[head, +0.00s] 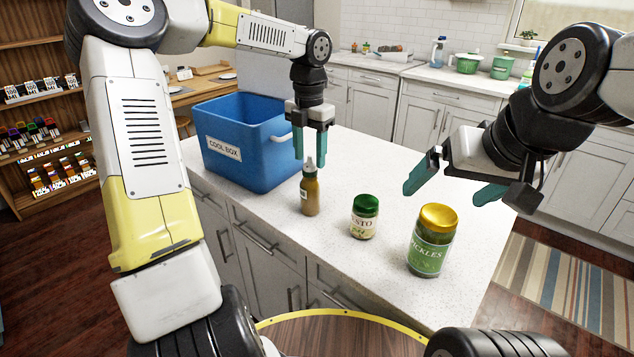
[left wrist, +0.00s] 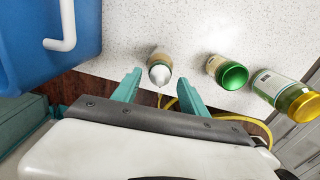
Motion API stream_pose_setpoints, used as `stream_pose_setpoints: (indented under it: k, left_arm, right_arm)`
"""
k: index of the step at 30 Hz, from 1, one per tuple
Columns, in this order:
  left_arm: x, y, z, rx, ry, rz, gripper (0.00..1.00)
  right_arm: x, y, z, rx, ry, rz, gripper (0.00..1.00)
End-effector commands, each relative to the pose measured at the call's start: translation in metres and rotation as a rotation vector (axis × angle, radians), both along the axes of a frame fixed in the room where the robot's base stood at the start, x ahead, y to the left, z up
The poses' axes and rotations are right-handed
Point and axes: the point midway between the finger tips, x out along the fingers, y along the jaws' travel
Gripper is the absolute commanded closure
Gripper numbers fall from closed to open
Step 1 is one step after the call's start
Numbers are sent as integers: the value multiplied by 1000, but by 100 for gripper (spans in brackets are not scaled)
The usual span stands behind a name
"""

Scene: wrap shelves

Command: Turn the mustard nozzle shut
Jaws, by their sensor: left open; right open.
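The mustard bottle (head: 310,194) stands upright on the white counter, with a pale nozzle (head: 310,163) on top. My left gripper (head: 310,160) points down over it, open, with its teal fingers at about nozzle height in the head view. In the left wrist view the mustard bottle (left wrist: 160,66) is seen from above, just beyond and between the tips of the open left gripper (left wrist: 157,85). The fingers do not visibly touch it. Whether the nozzle is open or shut is too small to tell. My right gripper (head: 445,190) is open and empty above the counter's right side.
A blue cool box (head: 245,150) stands behind left of the bottle; its corner also shows in the left wrist view (left wrist: 40,40). A green-lidded pesto jar (head: 364,217) and a gold-lidded pickles jar (head: 432,240) stand to the right. The counter (head: 365,150) behind the jars is clear.

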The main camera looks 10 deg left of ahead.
Motion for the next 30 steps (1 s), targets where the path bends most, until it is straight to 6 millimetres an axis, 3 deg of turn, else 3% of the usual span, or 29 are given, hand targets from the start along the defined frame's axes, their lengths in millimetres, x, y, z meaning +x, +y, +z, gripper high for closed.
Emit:
stream_pose_setpoints:
  k: [19,30]
  left_arm:
    - [0,0,52,0,0,1,49]
    - [0,0,57,0,1,0,49]
  right_arm:
    - [0,0,0,0,0,0,0]
    - [0,0,0,0,0,0,0]
